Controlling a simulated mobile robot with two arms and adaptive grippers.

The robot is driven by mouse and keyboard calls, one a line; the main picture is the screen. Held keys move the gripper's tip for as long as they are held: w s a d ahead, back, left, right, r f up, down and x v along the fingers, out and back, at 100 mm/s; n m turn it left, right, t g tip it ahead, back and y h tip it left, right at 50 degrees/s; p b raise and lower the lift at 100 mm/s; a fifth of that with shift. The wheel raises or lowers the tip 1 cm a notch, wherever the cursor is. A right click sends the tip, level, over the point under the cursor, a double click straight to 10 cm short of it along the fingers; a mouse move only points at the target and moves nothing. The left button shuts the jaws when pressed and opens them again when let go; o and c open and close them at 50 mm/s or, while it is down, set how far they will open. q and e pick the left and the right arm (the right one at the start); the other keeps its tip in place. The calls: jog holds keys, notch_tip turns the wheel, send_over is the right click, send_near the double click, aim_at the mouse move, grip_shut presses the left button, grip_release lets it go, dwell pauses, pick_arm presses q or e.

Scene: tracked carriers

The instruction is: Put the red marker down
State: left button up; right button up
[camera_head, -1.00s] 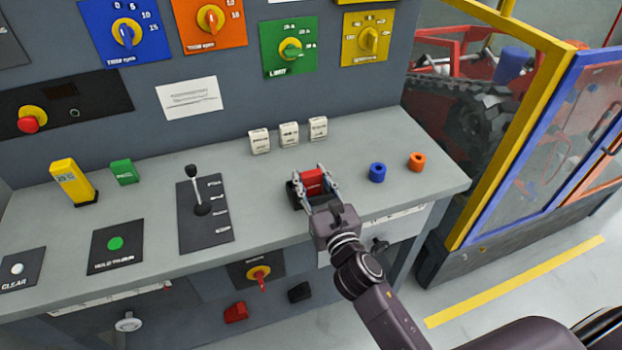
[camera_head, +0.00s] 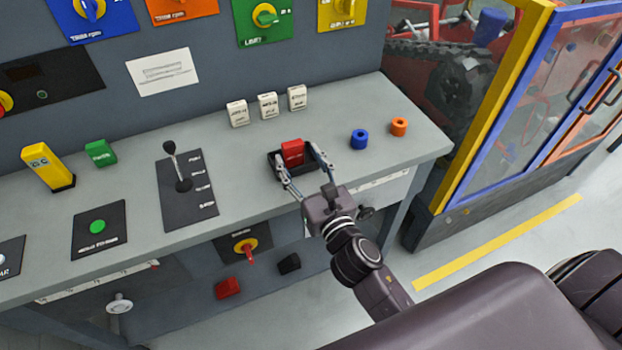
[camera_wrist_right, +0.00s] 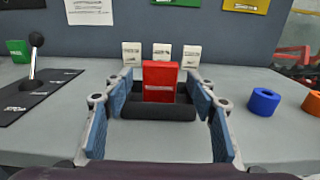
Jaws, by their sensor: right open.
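The red marker (camera_head: 292,152) is a small red block standing upright in a low black holder (camera_head: 279,169) on the grey bench. In the right wrist view the red marker (camera_wrist_right: 159,82) rises from the black holder (camera_wrist_right: 158,112), between my finger pads and apart from both. My right gripper (camera_head: 298,168) is open around the marker, fingers spread to either side. It also shows in the right wrist view (camera_wrist_right: 158,118). My left gripper is not in view.
Several white labelled blocks (camera_head: 268,106) stand behind the marker. A blue ring (camera_head: 359,139) and an orange ring (camera_head: 399,127) lie to its right. A lever (camera_head: 178,170) on a black plate stands left. Bench between lever and holder is clear.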

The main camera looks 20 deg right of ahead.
jog(key=s+b, duration=0.1)
jog(key=s, duration=0.6)
jog(key=shift+s+d, duration=0.15)
jog(key=shift+s, duration=0.25)
